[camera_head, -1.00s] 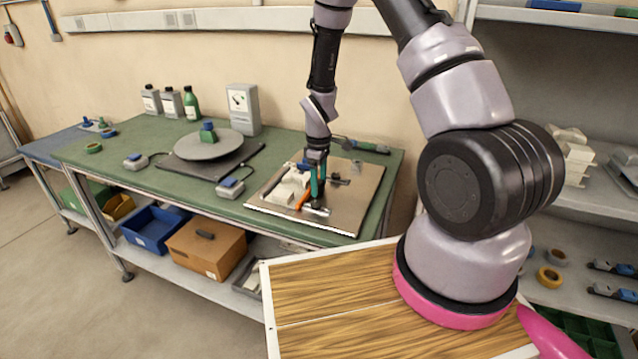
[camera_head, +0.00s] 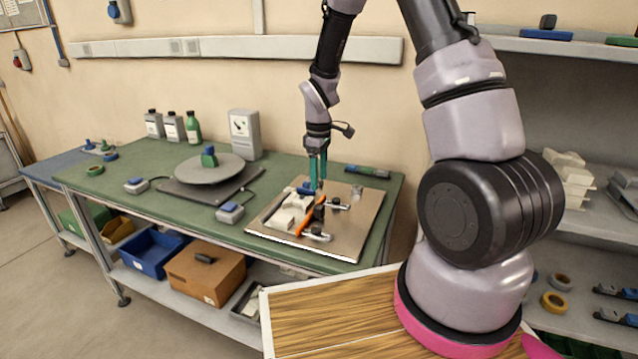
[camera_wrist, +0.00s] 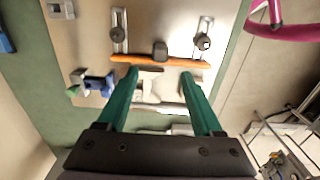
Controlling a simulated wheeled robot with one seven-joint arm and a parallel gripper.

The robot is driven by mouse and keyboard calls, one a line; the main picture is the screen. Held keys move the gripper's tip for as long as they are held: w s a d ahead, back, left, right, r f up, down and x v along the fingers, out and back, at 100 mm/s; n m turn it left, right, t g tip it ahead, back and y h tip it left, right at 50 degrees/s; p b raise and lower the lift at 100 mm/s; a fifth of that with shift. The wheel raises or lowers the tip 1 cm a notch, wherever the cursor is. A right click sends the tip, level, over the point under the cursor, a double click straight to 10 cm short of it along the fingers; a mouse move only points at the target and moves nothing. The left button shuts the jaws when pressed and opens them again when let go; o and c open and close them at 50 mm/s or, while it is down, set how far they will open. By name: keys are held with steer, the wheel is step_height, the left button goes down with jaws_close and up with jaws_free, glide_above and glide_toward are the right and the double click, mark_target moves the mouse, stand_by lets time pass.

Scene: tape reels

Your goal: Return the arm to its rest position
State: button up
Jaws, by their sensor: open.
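My gripper (camera_head: 318,168) has green fingers and hangs over the flat board (camera_head: 352,228) on the green workbench. In the wrist view my gripper (camera_wrist: 162,84) is open, its fingers apart with nothing held between them.
A round turntable (camera_head: 210,172) with a green and blue item stands on the bench (camera_head: 120,165). A grey gauge box (camera_head: 243,135) and bottles (camera_head: 173,127) stand behind it. Shelves (camera_head: 560,47) are at the right.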

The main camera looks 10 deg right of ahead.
steer(key=s+d+r+m+t+y, duration=0.15)
steer(key=s+r+m, duration=0.25)
steer(key=r, duration=0.7)
steer(key=s+d+r+m+t+h, duration=0.1)
steer(key=s+d+r+m+t, duration=0.15)
steer(key=r, duration=0.85)
steer(key=s+d+r+m+t, duration=0.1)
steer(key=s+r+m, duration=0.3)
steer(key=s, duration=0.4)
steer(key=s+r+m+t+y, duration=0.1)
steer(key=s+r+m+t, duration=0.1)
steer(key=s+r+m, duration=0.2)
steer(key=s+r, duration=0.2)
steer(key=s, duration=0.2)
steer(key=shift+s+d+r, duration=0.2)
steer(key=shift+d+r, duration=0.2)
